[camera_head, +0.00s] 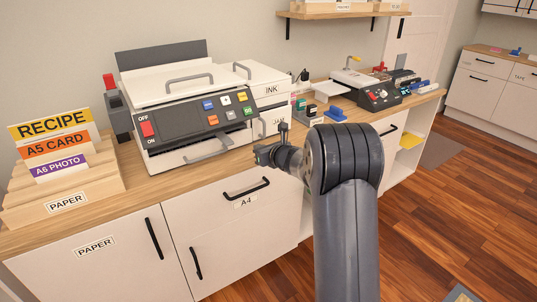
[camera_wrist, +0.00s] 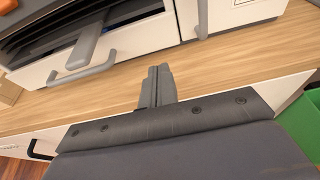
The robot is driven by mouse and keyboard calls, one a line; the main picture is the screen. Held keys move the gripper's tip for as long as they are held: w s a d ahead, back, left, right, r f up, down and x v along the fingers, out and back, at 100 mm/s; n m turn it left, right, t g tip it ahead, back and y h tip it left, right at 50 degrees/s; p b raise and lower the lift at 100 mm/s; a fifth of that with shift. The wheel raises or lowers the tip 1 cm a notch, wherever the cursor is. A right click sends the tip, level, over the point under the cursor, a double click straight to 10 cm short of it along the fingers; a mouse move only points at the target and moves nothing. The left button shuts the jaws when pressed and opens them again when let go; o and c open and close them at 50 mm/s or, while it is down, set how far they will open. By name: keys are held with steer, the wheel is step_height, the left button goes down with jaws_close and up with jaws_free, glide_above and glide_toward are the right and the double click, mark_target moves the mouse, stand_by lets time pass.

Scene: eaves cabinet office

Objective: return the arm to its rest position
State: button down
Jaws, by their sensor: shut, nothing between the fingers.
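My arm rises from the bottom of the head view, bends at a dark elbow and reaches toward the counter. My gripper (camera_head: 262,156) is in front of the printer, close to the counter's front edge. In the wrist view my gripper (camera_wrist: 158,84) is shut and empty, its fingers together over the wooden counter (camera_wrist: 220,78). No object touches the fingers as far as I can see.
A white printer (camera_head: 180,92) with a button panel stands behind my gripper. A wooden paper rack (camera_head: 66,190) is at left. Drawers with black handles, including A4 (camera_head: 222,222), are below. A small machine (camera_head: 375,95) stands farther right. Wooden floor (camera_head: 455,215) at right is mostly free.

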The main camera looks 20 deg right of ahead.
steer(key=v, duration=0.5)
steer(key=shift+s, duration=0.2)
steer(key=shift+w, duration=0.1)
